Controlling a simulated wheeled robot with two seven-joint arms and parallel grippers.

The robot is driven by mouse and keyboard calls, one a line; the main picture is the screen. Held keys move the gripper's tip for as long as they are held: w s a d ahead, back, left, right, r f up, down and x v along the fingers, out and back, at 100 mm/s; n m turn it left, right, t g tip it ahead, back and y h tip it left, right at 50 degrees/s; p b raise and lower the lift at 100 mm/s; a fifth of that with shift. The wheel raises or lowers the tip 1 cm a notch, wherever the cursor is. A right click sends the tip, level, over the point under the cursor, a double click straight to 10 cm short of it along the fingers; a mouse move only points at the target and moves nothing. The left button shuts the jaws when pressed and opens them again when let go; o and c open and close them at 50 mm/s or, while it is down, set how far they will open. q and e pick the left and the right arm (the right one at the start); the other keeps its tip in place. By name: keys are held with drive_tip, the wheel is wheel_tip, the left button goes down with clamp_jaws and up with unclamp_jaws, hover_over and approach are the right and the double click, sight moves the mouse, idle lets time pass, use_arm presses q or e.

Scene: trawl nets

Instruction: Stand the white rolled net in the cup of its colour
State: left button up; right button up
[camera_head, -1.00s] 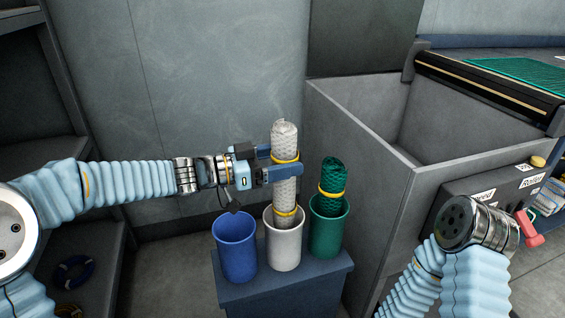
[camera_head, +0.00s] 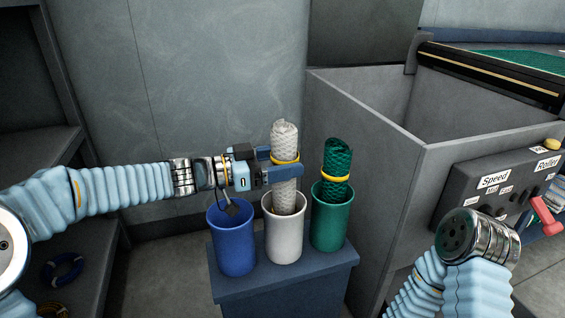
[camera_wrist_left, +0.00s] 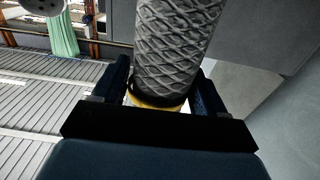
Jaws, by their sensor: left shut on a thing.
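The white rolled net (camera_head: 285,138) stands upright with its lower end inside the white cup (camera_head: 284,240). A yellow band circles it. My left gripper (camera_head: 286,170) is shut on the net just under that band, above the cup's rim. In the left wrist view the net (camera_wrist_left: 175,45) rises between the two dark fingers (camera_wrist_left: 163,95). The net's bottom end is hidden in the cup, so I cannot tell whether it touches the floor of the cup. My right arm shows at the lower right, but its gripper is not in view.
A blue cup (camera_head: 233,245) stands left of the white one, under my left wrist. A green cup (camera_head: 331,225) to the right holds a green rolled net (camera_head: 337,165). All stand on a blue stand (camera_head: 290,290). A grey bin (camera_head: 375,150) with a control panel (camera_head: 495,185) is at right.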

use_arm(q)
drive_tip(key=o, duration=1.5)
drive_tip(key=v, duration=1.3)
drive_tip(key=shift+a+b, duration=0.35)
drive_tip(key=shift+s+r, duration=0.1)
drive_tip(key=shift+s, duration=0.05)
